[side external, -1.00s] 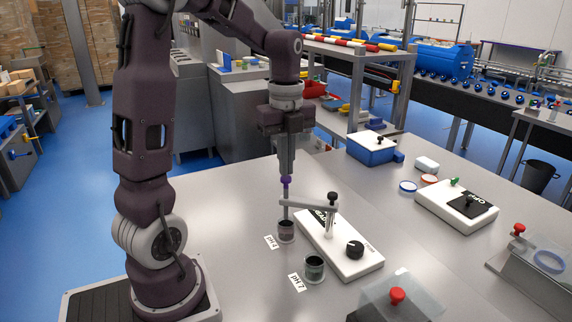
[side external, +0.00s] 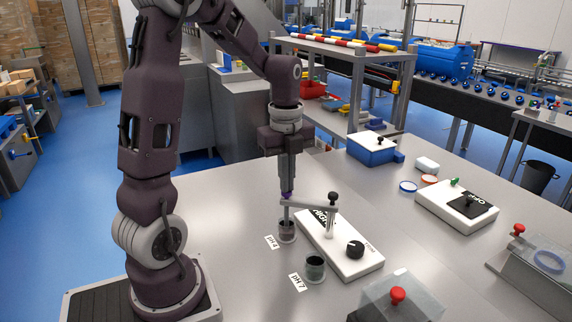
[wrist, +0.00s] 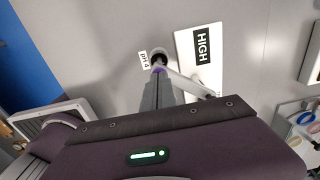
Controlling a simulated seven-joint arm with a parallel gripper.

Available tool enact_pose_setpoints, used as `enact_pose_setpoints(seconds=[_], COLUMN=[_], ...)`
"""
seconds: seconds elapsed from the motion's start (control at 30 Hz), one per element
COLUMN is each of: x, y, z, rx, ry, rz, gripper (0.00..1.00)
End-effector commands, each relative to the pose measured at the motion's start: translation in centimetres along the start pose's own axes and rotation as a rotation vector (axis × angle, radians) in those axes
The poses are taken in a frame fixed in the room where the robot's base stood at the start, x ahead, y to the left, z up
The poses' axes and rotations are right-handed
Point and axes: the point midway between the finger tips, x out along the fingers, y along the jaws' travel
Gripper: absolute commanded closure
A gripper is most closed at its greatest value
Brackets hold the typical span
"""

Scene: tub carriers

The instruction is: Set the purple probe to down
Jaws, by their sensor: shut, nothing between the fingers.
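The purple probe (side external: 287,196) stands upright at the left end of a grey holder arm (side external: 308,204), directly above the cup by the pH 4 label. Its lower part reaches down to the cup (side external: 287,236); how deep the tip sits is hard to tell. My gripper (side external: 287,188) is shut and points straight down, its fingertips at the probe's top, apparently touching it. In the wrist view a bit of purple (wrist: 158,70) shows just past the fingertips. Most of the probe's purple top is hidden by the fingers.
The white meter (side external: 345,250) with a black knob and the post carrying the arm stands right of the cup. A second cup (side external: 315,268) by the pH 7 label is nearer the camera. A clear cover with a red knob (side external: 398,295) is at the front. The table left of the cups is clear.

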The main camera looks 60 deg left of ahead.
Motion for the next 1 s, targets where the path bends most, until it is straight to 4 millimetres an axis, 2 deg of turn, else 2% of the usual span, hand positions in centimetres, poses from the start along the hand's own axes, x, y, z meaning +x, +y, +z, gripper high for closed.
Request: enact_pose_setpoints(seconds=[0.07, 0.23, 0.37, 0.6, 0.7, 0.83, 1.0], x=[0.7, -0.6, -3.5, -10.3, -12.3, -13.8, -14.2], y=[0.4, 0.3, 0.1, -0.1, -0.1, 0.0, 0.0], z=[-0.1, -0.1, 0.0, 0.1, 0.1, 0.1, 0.0], rx=[0.002, 0.002, 0.000, 0.001, 0.001, 0.000, -0.002], ry=[0.007, 0.004, -0.002, -0.004, -0.003, -0.002, -0.001], rz=[0.019, 0.012, -0.001, -0.006, -0.005, -0.003, -0.002], gripper=[1.00, 1.00, 1.00, 1.00, 1.00, 1.00, 1.00])
